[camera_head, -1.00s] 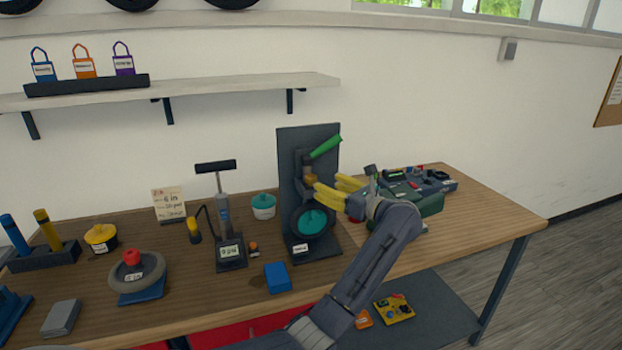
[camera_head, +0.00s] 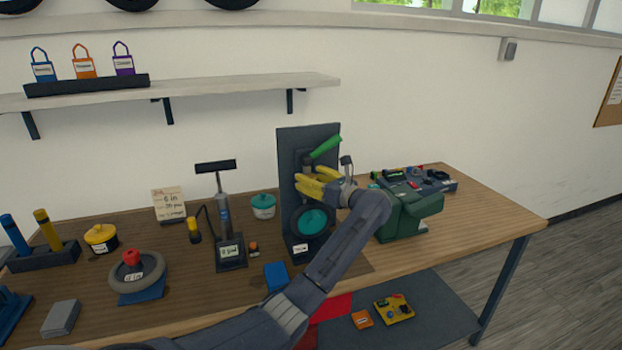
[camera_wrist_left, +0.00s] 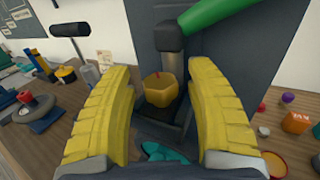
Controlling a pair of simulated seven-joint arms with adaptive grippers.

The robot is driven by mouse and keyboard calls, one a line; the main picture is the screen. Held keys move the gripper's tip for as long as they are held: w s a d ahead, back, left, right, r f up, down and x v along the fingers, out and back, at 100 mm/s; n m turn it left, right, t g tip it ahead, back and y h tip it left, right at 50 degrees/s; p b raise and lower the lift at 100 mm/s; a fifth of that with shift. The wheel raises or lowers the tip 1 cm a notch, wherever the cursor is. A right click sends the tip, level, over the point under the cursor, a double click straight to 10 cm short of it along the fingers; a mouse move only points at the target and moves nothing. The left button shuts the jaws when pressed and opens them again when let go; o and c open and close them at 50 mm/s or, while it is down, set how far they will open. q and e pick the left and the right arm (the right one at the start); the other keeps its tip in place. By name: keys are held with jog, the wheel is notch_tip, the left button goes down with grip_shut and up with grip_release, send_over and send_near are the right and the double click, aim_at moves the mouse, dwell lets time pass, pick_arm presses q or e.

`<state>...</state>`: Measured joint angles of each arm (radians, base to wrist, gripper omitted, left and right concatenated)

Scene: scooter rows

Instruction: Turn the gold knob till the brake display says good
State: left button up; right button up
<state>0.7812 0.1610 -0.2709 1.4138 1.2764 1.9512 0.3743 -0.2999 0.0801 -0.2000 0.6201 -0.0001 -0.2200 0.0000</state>
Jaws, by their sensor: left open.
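The gold knob (camera_wrist_left: 160,90) sits on the dark brake stand (camera_head: 289,150), under the green lever (camera_head: 326,147). In the left wrist view the green lever (camera_wrist_left: 212,14) crosses the top. My left gripper (camera_head: 305,178) has yellow fingers and is open. In the left wrist view the fingers (camera_wrist_left: 157,78) stand on either side of the knob, with gaps showing between. In the head view the gripper largely hides the knob. The small white brake display (camera_head: 300,248) is at the stand's foot; its writing is too small to read. My right gripper is not in view.
A teal-hubbed wheel (camera_head: 313,222) is below the knob. A blue block (camera_head: 276,277) lies in front of the stand. A pump (camera_head: 229,252) with its own display stands to the left. A tray of parts (camera_head: 415,180) lies at the back right.

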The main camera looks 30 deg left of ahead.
pick_arm(q)
jog(key=shift+c, duration=0.5)
grip_shut()
jog(key=shift+r, duration=0.1)
jog(key=shift+r+m+t, duration=0.15)
jog(key=shift+m+t, duration=0.15)
jog(key=shift+t, duration=0.2)
